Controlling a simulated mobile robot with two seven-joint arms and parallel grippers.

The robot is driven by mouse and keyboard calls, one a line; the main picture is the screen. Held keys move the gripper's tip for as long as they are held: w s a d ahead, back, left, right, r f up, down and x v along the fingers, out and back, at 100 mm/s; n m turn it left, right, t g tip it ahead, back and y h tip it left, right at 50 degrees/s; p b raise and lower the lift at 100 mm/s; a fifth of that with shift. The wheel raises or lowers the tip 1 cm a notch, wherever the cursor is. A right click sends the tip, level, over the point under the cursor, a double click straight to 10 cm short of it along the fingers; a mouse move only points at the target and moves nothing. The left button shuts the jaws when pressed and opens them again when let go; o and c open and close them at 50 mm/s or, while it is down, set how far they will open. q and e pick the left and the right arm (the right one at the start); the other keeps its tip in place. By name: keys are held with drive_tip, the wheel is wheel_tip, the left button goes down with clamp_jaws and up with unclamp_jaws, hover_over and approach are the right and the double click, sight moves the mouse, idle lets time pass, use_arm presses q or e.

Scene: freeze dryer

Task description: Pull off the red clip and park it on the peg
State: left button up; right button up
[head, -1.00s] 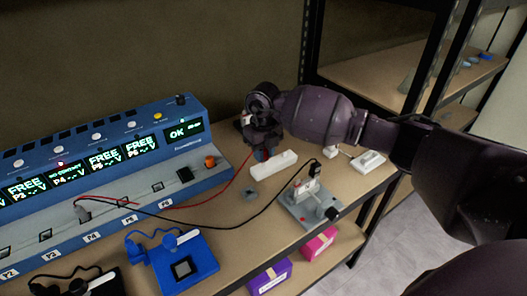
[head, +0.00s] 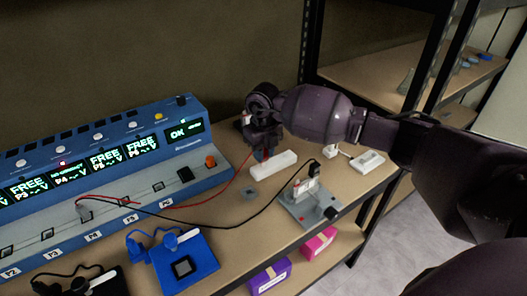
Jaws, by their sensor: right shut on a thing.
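My right gripper (head: 264,150) is shut at the back of the bench, just behind a long white block (head: 273,165). A bit of red shows at its fingertips; this seems to be the red clip (head: 269,152), mostly hidden by the fingers. A red lead (head: 222,192) runs from the blue console up to the gripper. A small dark blue shape shows under the fingers; I cannot tell what it is. I cannot make out the peg. A grey fixture plate (head: 302,211) with a black lead plugged into its top stands at the front right. My left gripper is not in view.
The blue console (head: 112,177) with lit displays fills the left. A blue board (head: 183,262) lies in front of it. The black lead (head: 240,225) loops across the bench towards the fixture. A white device (head: 367,162) sits at the right, near a black shelf post.

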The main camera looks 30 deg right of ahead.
idle(0.3)
idle(0.7)
drive_tip(key=shift+f, duration=0.1)
idle(0.6)
drive_tip(key=shift+f, duration=0.55)
drive_tip(key=shift+f, duration=0.65)
idle(0.4)
